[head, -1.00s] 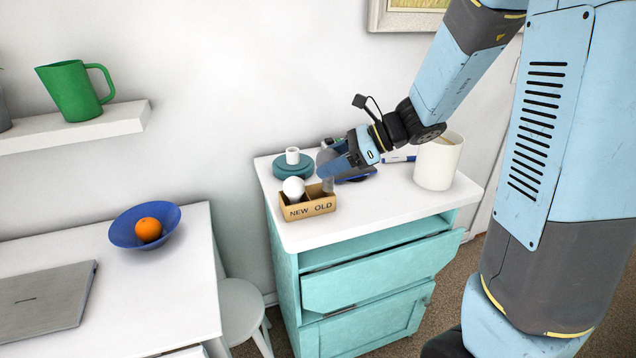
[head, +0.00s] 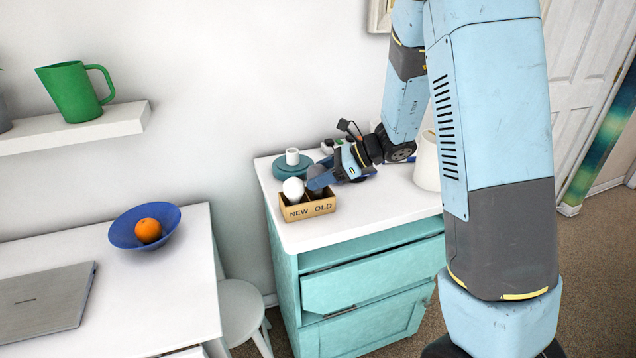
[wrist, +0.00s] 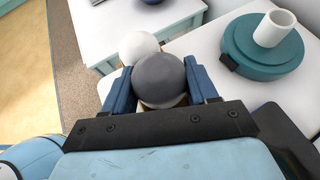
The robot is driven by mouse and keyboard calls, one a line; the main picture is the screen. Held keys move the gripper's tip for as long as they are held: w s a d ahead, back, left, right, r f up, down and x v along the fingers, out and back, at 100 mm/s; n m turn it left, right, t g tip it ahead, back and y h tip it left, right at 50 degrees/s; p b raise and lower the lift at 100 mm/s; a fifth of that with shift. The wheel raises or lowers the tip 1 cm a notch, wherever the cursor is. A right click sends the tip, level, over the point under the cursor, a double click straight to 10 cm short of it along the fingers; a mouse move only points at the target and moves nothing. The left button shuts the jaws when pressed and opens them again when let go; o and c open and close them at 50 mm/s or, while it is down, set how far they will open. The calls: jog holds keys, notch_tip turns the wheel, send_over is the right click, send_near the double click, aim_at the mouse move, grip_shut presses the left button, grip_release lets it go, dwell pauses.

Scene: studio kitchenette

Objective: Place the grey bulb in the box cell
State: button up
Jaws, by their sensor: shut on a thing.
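The grey bulb (wrist: 160,78) sits between the two blue fingers of my gripper (wrist: 161,92) in the wrist view, rounded top facing the camera. My gripper is shut on it. In the head view my gripper (head: 317,182) is low over the right cell, marked OLD, of the small wooden box (head: 307,210). The fingers hide most of the bulb there, so I cannot tell whether its base touches the cell floor. A white bulb (head: 293,189) stands in the left cell, marked NEW; it also shows beyond the grey bulb in the wrist view (wrist: 137,46).
A teal round object (head: 290,170) with a white cylinder on top (head: 292,155) stands behind the box. A white container (head: 427,165) stands on the right of the cabinet top. The cabinet's drawer (head: 375,273) is partly open. A table with a blue bowl (head: 122,236) is at left.

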jog(key=shift+f, duration=1.15)
jog(key=o, duration=1.2)
jog(key=shift+f, duration=0.1)
jog(key=shift+c, duration=0.2)
jog(key=v, duration=1.1)
jog(key=s+d+r+n+t+h, duration=0.1)
jog(key=s+d+r+n+h, duration=0.2)
jog(key=s, duration=0.5)
jog(key=s+d+r+n+t+h, duration=0.2)
jog(key=s+r+n+h, duration=0.3)
jog(key=s+r+n, duration=0.2)
jog(key=s+d+r+n+t+h, duration=0.1)
jog(key=s+d+r+n+h, duration=0.2)
jog(key=s+n, duration=0.6)
notch_tip(320, 180, up, 2)
jog(key=shift+s+d+r+h, duration=0.15)
jog(key=shift+s+d+h, duration=0.25)
jog(key=shift+h, duration=0.2)
